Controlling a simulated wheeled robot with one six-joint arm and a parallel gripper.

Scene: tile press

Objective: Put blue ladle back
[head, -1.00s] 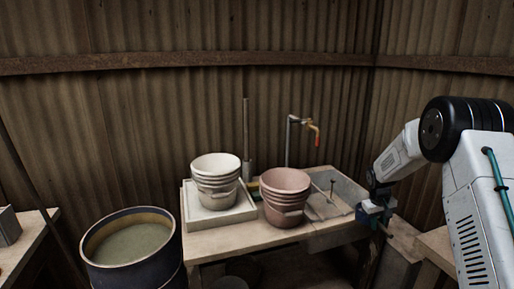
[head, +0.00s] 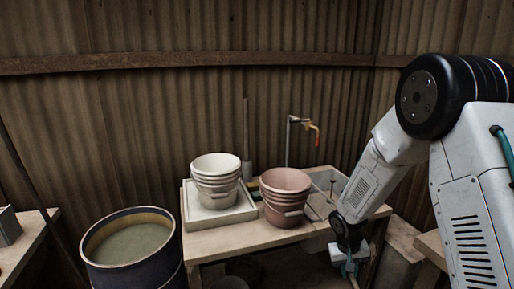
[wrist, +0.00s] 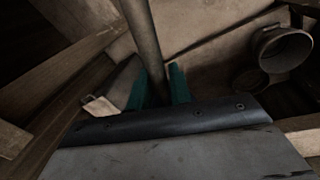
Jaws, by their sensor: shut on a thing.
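My gripper (wrist: 158,88) shows its two teal fingers in the wrist view, shut around a long grey-brown rod (wrist: 143,35). The rod looks like a ladle's handle and runs up out of the picture. I see no blue on it, and the bowl of the ladle cannot be made out. In the head view my gripper is low at the front right corner of the table, partly cut off by the bottom edge, and what it holds cannot be told there.
The wooden table (head: 215,246) bears white pots (head: 215,180) on a tray (head: 190,212) and reddish pots (head: 285,195). A tap (head: 313,130) stands behind. A dark barrel (head: 100,272) is at left. A round grey container (wrist: 285,45) shows in the wrist view.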

